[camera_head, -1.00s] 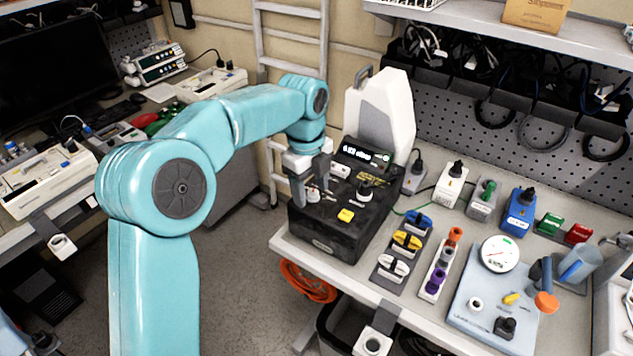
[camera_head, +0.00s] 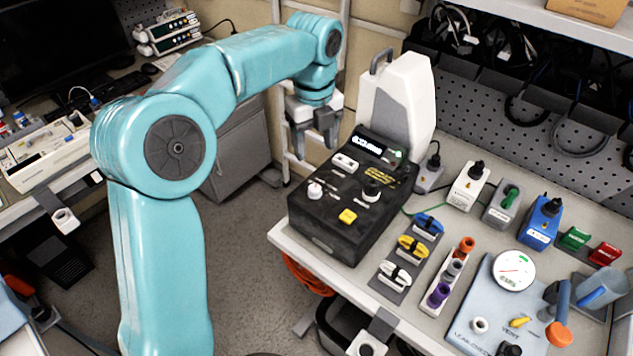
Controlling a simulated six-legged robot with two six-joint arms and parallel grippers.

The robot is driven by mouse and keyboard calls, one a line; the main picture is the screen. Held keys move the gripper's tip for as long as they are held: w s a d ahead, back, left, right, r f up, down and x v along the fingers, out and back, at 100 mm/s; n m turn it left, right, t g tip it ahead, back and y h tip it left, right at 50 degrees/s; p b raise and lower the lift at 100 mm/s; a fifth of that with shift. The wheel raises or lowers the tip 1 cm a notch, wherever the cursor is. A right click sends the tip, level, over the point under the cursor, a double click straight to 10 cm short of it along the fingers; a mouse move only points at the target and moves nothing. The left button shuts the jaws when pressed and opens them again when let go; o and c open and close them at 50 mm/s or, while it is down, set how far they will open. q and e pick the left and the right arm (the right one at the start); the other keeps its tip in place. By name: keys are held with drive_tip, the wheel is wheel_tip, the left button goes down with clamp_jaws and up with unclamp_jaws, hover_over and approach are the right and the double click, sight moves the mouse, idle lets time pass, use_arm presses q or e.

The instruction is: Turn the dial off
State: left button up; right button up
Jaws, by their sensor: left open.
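A black pump box (camera_head: 325,238) sits at the left end of the workbench. Its sloped top holds a dark round dial (camera_head: 371,189), a white knob (camera_head: 315,190), a yellow button (camera_head: 348,216), a white switch block (camera_head: 345,162) and a small lit display (camera_head: 368,145). My left gripper (camera_head: 316,152) is open and empty, pointing down above the back left edge of the box, apart from the dial and the knob. I cannot tell which control the task's dial is. My right gripper is not in view.
A white container (camera_head: 398,95) stands behind the box. To the right are coloured switches (camera_head: 412,248), several small boxes with knobs, and a pale blue panel with a gauge (camera_head: 513,270). A computer desk is at the left, with open floor (camera_head: 240,240) between.

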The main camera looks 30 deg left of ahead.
use_arm(q)
hover_over(315, 189)
drive_tip(key=f, duration=0.9)
drive_tip(key=shift+w+a+f, duration=0.1)
drive_tip(key=shift+w+a, duration=0.25)
drive_tip(key=shift+s+d+f+p, duration=0.2)
drive_tip(key=shift+s+f, duration=0.05)
drive_tip(key=shift+f, duration=0.3)
drive_tip(key=shift+s+d+f+p, duration=0.15)
drive_tip(key=shift+s+f+p, duration=0.1)
drive_tip(key=shift+f, duration=0.6)
drive_tip(key=shift+w+a+f, duration=0.25)
drive_tip(key=shift+w+f, duration=0.25)
drive_tip(key=shift+f, duration=0.25)
drive_tip(key=shift+s+d+r, duration=0.15)
drive_tip(key=shift+s, duration=0.05)
drive_tip(key=shift+s+d+r, duration=0.1)
drive_tip(key=shift+s+r, duration=0.05)
drive_tip(key=shift+s, duration=0.05)
drive_tip(key=shift+c, duration=1.2)
drive_tip(key=shift+w, duration=0.1)
drive_tip(key=c, duration=0.8)
